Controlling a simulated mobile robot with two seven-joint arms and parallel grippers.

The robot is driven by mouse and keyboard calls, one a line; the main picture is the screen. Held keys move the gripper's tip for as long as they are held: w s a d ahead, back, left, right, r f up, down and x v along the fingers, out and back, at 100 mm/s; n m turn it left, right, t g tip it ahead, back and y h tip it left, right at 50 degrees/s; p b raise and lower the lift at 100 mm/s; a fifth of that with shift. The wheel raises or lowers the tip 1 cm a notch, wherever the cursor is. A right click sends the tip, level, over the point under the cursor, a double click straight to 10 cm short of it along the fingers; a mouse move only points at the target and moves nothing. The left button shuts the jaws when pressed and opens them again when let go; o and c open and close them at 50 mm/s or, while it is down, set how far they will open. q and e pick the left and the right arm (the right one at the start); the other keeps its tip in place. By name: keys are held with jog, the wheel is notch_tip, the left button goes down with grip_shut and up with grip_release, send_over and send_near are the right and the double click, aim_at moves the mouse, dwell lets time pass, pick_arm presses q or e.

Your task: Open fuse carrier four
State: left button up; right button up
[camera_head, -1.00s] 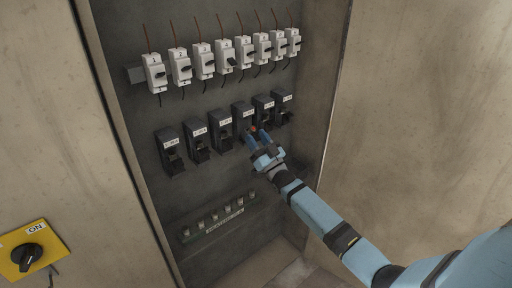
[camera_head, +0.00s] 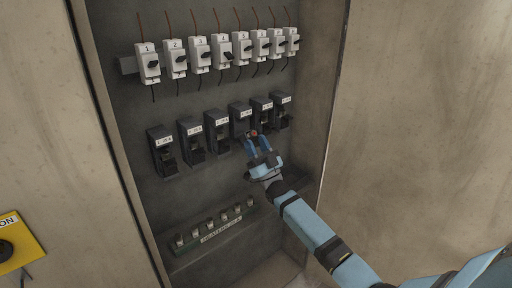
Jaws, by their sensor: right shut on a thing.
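A row of black fuse carriers with white labels runs across the middle of the cabinet. The fourth carrier from the left (camera_head: 240,114) has its lower part hidden behind my right gripper. My right gripper (camera_head: 253,137) is at the bottom front of this carrier and is shut on its handle; a small reddish spot shows at the fingertips. The labels are too small to read surely. The first carrier (camera_head: 160,140), second (camera_head: 190,131) and third (camera_head: 216,122) stand to the left, the fifth (camera_head: 262,106) and sixth (camera_head: 281,104) to the right. My left gripper is not in view.
Numbered white breakers (camera_head: 175,58) with black levers line the top of the panel. A labelled terminal strip (camera_head: 221,231) lies below the carriers. The cabinet's right side wall (camera_head: 325,100) is close to my right arm. A yellow switch plate (camera_head: 24,249) is at the lower left.

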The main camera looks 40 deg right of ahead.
jog(key=o, duration=0.5)
jog(key=shift+o, duration=1.1)
jog(key=v, duration=1.3)
jog(key=shift+s+f+b, duration=0.3)
jog(key=shift+b, duration=0.05)
